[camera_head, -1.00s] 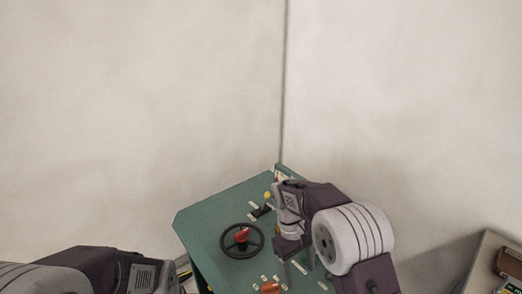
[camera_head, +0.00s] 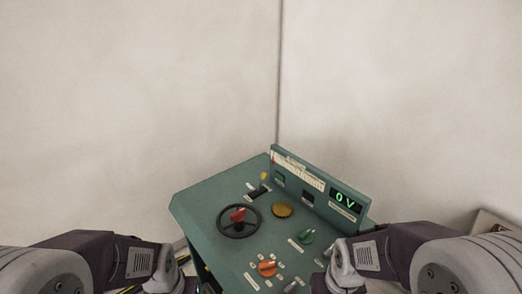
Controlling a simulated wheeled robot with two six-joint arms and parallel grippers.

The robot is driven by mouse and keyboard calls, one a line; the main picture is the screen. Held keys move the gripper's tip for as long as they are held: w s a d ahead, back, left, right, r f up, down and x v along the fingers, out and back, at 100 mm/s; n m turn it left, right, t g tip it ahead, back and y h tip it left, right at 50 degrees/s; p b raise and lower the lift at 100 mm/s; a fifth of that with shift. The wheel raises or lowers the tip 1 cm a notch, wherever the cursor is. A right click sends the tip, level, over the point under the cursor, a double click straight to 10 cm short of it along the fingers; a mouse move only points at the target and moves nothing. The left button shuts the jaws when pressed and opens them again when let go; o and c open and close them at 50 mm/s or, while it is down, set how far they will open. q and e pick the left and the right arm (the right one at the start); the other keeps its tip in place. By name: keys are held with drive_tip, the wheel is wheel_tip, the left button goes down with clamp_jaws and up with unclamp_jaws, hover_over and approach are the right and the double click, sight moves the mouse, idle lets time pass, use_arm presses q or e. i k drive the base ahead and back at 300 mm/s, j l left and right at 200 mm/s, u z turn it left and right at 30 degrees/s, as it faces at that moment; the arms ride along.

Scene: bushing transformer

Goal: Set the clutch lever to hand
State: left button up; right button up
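The likely clutch lever (camera_head: 263,177) is a small yellow-knobbed lever at the back left of the green control desk (camera_head: 200,200). It rises from a black slotted plate (camera_head: 257,192) with small pale labels beside it, too small to read. No gripper touches it. My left gripper (camera_head: 176,283) is at the bottom edge, left of the desk, mostly cut off. My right gripper (camera_head: 338,278) is low at the desk's front right, well away from the lever. The fingers of both are cut off or unclear, so their opening does not show.
The desk carries a black handwheel (camera_head: 239,220) with a red knob, a brass disc (camera_head: 282,210), an orange knob (camera_head: 267,268) and a green knob (camera_head: 306,237). The raised back panel has a display (camera_head: 345,197) reading 0 V. Bare walls stand behind.

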sight(263, 175)
drive_tip(key=l+u, duration=0.2)
drive_tip(key=u, duration=0.15)
drive_tip(key=l+u, duration=0.4)
drive_tip(key=u, duration=0.25)
